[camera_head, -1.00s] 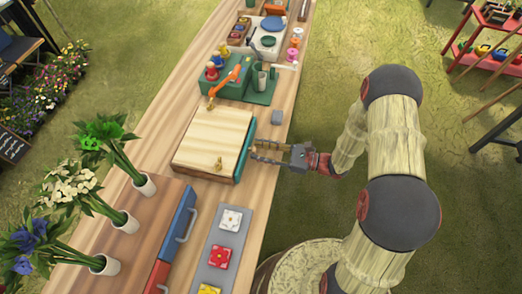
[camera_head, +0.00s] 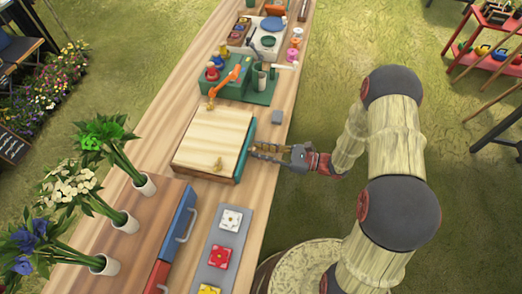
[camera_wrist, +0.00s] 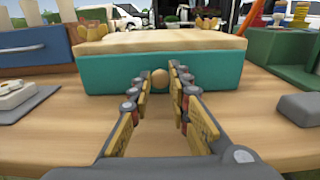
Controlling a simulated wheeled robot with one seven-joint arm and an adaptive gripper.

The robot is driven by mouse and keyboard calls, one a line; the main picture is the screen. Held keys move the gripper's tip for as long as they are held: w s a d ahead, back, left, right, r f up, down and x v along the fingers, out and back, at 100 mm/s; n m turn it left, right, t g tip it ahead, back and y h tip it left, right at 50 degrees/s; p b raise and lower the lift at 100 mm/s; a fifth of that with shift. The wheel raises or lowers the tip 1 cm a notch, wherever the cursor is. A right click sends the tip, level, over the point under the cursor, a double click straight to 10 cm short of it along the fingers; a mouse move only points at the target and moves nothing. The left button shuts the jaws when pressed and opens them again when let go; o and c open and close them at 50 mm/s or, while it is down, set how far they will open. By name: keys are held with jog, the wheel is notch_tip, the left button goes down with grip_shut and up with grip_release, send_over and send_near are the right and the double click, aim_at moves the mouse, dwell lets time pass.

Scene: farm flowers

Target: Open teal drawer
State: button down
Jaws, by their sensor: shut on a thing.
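The teal drawer (camera_head: 245,152) is in a low box with a pale wooden top (camera_head: 213,138) on the long table. Its teal front (camera_wrist: 110,75) faces me in the wrist view and sits close under the wooden top, with no clear gap. A round wooden knob (camera_wrist: 160,78) is at the middle of the front. My gripper (camera_wrist: 161,70) reaches in level from the right in the head view (camera_head: 253,151). Its fingers stand on both sides of the knob and are shut on it. The inside of the drawer is hidden.
A blue drawer unit (camera_head: 180,217) and a grey tray with flower tiles (camera_head: 220,255) lie nearer on the table. A green stand with an orange arm (camera_head: 228,80) and a small grey block (camera_head: 277,117) are beyond. The table's right edge runs below my gripper.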

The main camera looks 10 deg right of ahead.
jog(key=shift+d, duration=0.1)
jog(key=p+v, duration=0.2)
jog(key=v, duration=1.1)
jog(key=shift+d, duration=0.3)
jog(key=shift+r, duration=0.1)
jog(key=c, duration=1.7)
grip_release()
jog(key=v, duration=1.2)
